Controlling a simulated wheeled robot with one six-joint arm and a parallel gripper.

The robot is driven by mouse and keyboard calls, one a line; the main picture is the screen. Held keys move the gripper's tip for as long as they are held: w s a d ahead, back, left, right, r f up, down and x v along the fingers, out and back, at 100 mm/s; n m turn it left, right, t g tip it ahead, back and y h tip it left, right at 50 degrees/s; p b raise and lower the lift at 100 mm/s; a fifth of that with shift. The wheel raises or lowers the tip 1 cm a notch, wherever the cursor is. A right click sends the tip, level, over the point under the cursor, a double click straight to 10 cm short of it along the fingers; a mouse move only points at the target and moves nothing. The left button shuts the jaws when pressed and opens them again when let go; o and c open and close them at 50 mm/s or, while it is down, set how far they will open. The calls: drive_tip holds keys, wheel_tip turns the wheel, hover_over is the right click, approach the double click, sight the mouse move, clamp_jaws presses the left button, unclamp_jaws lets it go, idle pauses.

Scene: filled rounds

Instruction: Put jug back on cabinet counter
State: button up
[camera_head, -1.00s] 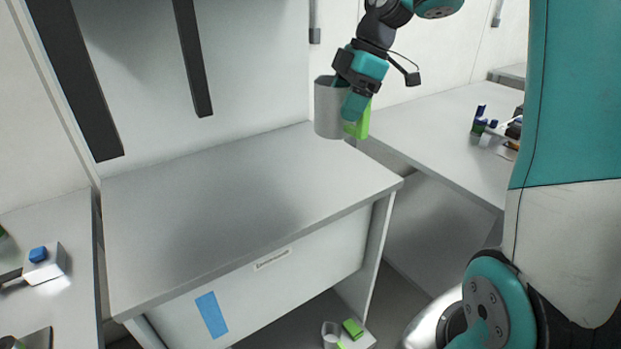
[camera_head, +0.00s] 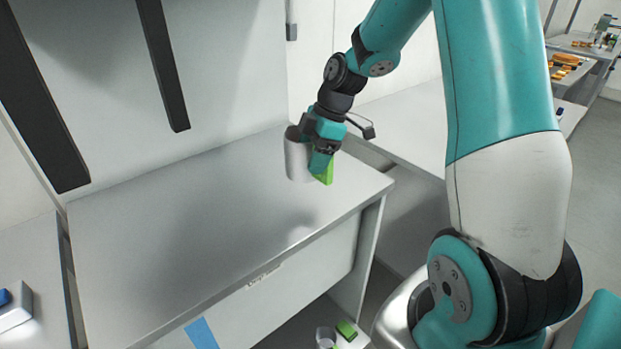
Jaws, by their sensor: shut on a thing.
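The jug (camera_head: 298,160) is a light grey cylinder with a green handle (camera_head: 325,174). My gripper (camera_head: 318,162) is shut on the jug at its handle side and partly hides it. The jug is upright, over the right part of the cabinet counter (camera_head: 190,215). A soft shadow shows on the counter near it; I cannot tell whether its base touches the surface. The counter's top is otherwise bare.
Below the counter at the right, a grey cup-like object (camera_head: 326,337) and a green item (camera_head: 346,330) stand on a low surface. Another bench (camera_head: 410,125) is behind my arm. A white box with a blue top (camera_head: 14,308) is at far left.

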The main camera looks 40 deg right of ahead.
drive_tip(key=shift+f+p, duration=0.35)
drive_tip(key=shift+f, duration=3)
drive_tip(key=o, duration=1.4)
drive_tip(key=shift+c, duration=0.2)
drive_tip(key=shift+r, duration=0.1)
drive_tip(key=a+b+v, duration=0.1)
drive_tip(key=b+v, duration=0.1)
drive_tip(key=v, duration=1)
drive_tip(key=s+a+r+m, duration=0.1)
drive_tip(key=s+a+r, duration=0.15)
drive_tip(key=a, duration=0.45)
drive_tip(key=s+a+r+m, duration=0.1)
drive_tip(key=s+a+m, duration=0.15)
drive_tip(key=a, duration=0.55)
drive_tip(key=s+a+m, duration=0.2)
drive_tip(key=s+a, duration=0.3)
drive_tip(key=s, duration=0.3)
drive_tip(key=s+a+m+g, duration=0.1)
drive_tip(key=s+a, duration=0.4)
drive_tip(key=s, duration=0.3)
drive_tip(key=shift+a+r+m, duration=0.25)
drive_tip(key=shift+r+m, duration=0.1)
drive_tip(key=shift+r, duration=0.05)
